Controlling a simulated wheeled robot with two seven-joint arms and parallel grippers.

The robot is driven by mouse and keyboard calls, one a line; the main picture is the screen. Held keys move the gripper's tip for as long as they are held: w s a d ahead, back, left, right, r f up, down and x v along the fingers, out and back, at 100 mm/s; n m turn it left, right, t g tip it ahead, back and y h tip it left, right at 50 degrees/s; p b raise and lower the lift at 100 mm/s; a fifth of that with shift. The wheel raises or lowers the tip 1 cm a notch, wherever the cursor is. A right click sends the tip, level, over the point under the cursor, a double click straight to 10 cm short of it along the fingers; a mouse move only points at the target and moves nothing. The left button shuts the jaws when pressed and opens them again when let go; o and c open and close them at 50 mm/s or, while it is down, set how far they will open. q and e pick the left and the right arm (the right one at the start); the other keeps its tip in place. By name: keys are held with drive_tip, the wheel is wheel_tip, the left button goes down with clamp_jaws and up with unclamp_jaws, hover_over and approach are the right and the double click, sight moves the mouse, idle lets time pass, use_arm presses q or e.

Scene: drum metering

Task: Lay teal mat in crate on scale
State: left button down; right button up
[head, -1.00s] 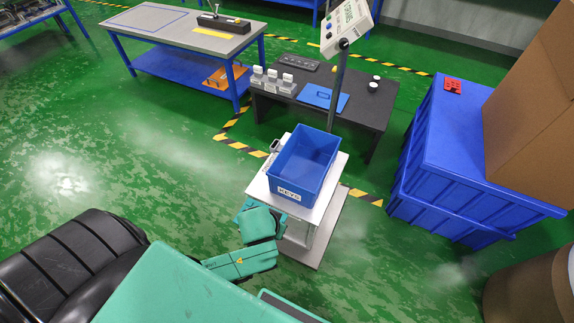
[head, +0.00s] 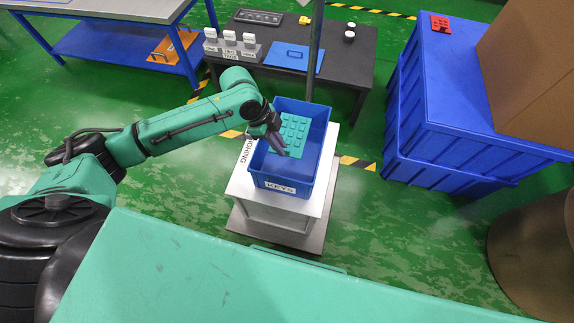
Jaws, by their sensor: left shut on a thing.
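The teal mat (head: 295,132), a flat sheet with raised squares, is inside the blue crate (head: 281,182) labelled KEYS. It appears tilted near the crate's far side; I cannot tell whether it touches the floor of the crate. The crate stands on the white-topped scale (head: 317,207). My left gripper (head: 280,150) reaches into the crate from the left and is shut on the mat's near left edge. The fingertips are dark and partly hard to make out. My right gripper is not in view.
A dark low table (head: 365,68) behind holds white-capped items (head: 229,40), a blue clipboard-like plate (head: 293,57) and small jars. Blue stacked bins (head: 455,110) with a cardboard box (head: 535,75) stand at right. A pole (head: 314,55) rises behind the crate.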

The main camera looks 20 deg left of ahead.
use_arm(q)
wheel_tip(320, 180, down, 18)
drive_tip(key=b, duration=0.3)
drive_tip(key=shift+w+r, duration=0.1)
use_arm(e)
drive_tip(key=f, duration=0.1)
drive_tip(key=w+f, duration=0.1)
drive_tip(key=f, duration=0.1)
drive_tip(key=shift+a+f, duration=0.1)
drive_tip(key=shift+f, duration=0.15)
use_arm(q)
drive_tip(key=c, duration=0.9)
unclamp_jaws()
drive_tip(key=p+v, duration=0.2)
drive_tip(key=v, duration=1)
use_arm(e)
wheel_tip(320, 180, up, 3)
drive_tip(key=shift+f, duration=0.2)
